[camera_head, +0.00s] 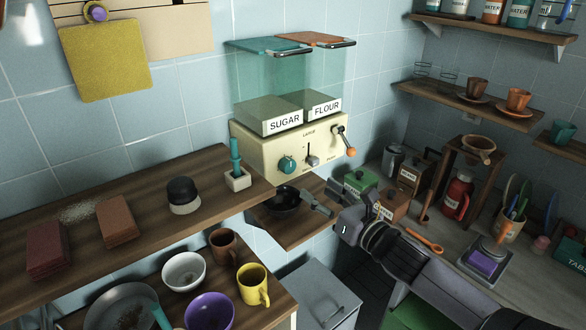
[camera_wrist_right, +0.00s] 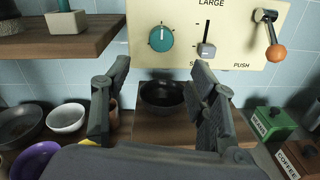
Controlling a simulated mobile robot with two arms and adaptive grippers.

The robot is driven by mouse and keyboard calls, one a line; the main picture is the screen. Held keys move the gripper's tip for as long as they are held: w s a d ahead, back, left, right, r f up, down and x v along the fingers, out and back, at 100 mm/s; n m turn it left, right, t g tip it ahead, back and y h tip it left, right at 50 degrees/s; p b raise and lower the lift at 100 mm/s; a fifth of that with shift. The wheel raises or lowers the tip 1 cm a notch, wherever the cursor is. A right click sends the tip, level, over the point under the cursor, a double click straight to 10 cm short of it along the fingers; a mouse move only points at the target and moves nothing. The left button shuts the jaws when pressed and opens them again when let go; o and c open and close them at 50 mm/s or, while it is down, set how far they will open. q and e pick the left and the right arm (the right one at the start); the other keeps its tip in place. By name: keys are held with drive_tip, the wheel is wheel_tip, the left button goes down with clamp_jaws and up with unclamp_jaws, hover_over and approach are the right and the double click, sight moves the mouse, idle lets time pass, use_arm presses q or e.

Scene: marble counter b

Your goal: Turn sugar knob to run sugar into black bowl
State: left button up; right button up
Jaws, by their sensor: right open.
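The cream dispenser (camera_head: 250,148) has a clear bin labelled SUGAR on its left and one labelled FLOUR on its right. The teal round knob (camera_head: 287,164) is on the sugar side of its front; in the right wrist view (camera_wrist_right: 161,38) its pale mark points about straight up. The black bowl (camera_head: 284,198) sits on a small wooden shelf below the dispenser, and shows between my fingers in the right wrist view (camera_wrist_right: 161,93). My right gripper (camera_head: 322,203) is open and empty, in front of the bowl and below the knob, touching neither knob nor dispenser. My left gripper is out of view.
A slider (camera_head: 313,156) and an orange-tipped lever (camera_head: 350,151) are right of the knob. A wooden shelf with a white pestle holder (camera_head: 237,180) ends just left. Green and brown boxes (camera_head: 360,180) stand close right of my gripper. A yellow mug (camera_head: 251,284) stands lower left.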

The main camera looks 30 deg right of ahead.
sight(291, 169)
drive_tip(key=w+p, duration=0.2)
drive_tip(key=w, duration=0.7)
drive_tip(key=shift+w+p, duration=0.15)
drive_tip(key=shift+p, duration=0.15)
drive_tip(key=shift+w+a, duration=0.15)
drive_tip(key=shift+w, duration=0.7)
drive_tip(key=shift+c, duration=0.5)
drive_tip(key=c, duration=1.1)
